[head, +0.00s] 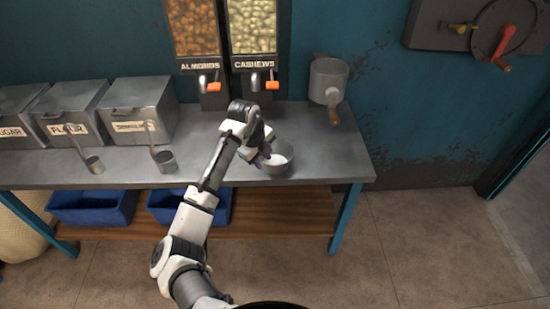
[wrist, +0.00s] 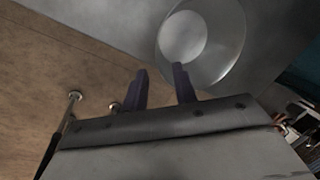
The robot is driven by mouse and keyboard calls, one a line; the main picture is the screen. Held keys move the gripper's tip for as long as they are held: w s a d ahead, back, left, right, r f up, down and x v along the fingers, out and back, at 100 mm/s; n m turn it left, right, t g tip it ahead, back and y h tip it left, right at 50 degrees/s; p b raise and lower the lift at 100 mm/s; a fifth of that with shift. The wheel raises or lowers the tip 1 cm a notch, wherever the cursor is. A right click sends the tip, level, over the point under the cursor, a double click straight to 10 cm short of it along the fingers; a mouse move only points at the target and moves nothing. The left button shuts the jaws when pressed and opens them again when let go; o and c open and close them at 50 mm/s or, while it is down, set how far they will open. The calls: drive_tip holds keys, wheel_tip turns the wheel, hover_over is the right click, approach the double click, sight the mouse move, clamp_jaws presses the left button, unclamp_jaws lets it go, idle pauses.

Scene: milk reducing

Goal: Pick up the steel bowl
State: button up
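The steel bowl (head: 281,167) stands upright on the steel table near its front edge, right of the middle in the head view. It has a pale round patch inside. In the wrist view the bowl (wrist: 226,62) is at the top right. My gripper (wrist: 160,82) is open, with its two dark fingers apart and nothing between them. Its fingertips are near the bowl, and the right finger is closest to the rim. In the head view my gripper (head: 264,154) is at the bowl's left side; whether it touches is unclear.
Bins for sugar and flour (head: 67,113) stand at the left, with two small scoops (head: 165,161) in front. Almond and cashew dispensers (head: 254,40) hang behind.

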sight(264, 164)
drive_tip(key=shift+p+x, duration=0.75)
drive_tip(key=shift+x, duration=1.6)
drive_tip(key=shift+w, duration=0.15)
clamp_jaws()
